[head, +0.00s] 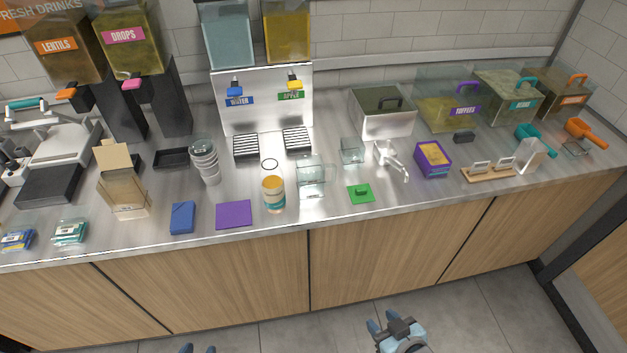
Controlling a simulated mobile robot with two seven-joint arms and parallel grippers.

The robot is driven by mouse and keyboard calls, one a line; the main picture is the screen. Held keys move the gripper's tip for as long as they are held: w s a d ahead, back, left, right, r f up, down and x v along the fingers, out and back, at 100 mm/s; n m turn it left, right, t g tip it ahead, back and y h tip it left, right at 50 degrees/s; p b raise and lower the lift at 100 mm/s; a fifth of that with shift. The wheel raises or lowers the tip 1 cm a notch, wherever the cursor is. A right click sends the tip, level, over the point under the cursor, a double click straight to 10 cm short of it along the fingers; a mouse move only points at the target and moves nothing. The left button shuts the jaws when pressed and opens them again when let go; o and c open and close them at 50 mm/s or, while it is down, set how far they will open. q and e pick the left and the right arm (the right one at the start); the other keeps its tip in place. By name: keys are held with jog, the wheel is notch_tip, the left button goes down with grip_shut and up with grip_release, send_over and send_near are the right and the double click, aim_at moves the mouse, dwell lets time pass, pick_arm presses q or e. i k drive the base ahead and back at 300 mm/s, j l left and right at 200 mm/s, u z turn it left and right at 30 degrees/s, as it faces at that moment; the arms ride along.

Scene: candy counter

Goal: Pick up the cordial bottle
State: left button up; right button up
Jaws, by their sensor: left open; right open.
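My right gripper (383,321) is open and empty, low in front of the cabinets. Both grippers are well away from the container.
A purple mat (234,215) lies left of the container and a clear box (311,176) stands close on its right. Stacked cups (205,162) are behind left. A green lid (360,193) lies farther right. The counter's front strip (300,221) is clear.

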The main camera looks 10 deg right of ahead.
aim_at(272, 175)
jog(key=j+z, duration=0.1)
jog(key=z, duration=0.7)
jog(key=j+z, duration=0.15)
jog(key=z, duration=0.65)
jog(key=k+j, duration=0.4)
jog(key=j, duration=0.15)
